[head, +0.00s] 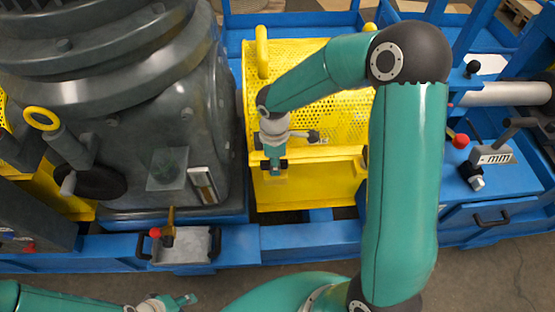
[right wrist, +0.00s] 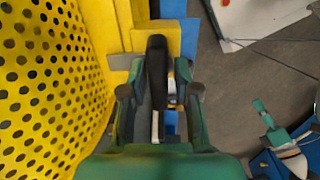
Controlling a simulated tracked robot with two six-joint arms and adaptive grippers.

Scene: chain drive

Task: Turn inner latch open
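The latch (right wrist: 157,65) shows in the right wrist view as a black handle with a metal stem, beside the yellow perforated guard (right wrist: 38,75). My right gripper (right wrist: 160,95) has its fingers apart, one on each side of the handle. I cannot tell whether either finger touches it. In the head view my right gripper (head: 273,160) points down at the front of the yellow guard (head: 330,120) and hides the latch. My left gripper (head: 185,299) is low at the bottom left, away from the guard; its finger opening is unclear. It also shows in the right wrist view (right wrist: 268,122).
A dark grey machine housing (head: 140,130) stands left of the guard. Blue frame rails (head: 310,240) run along the front.

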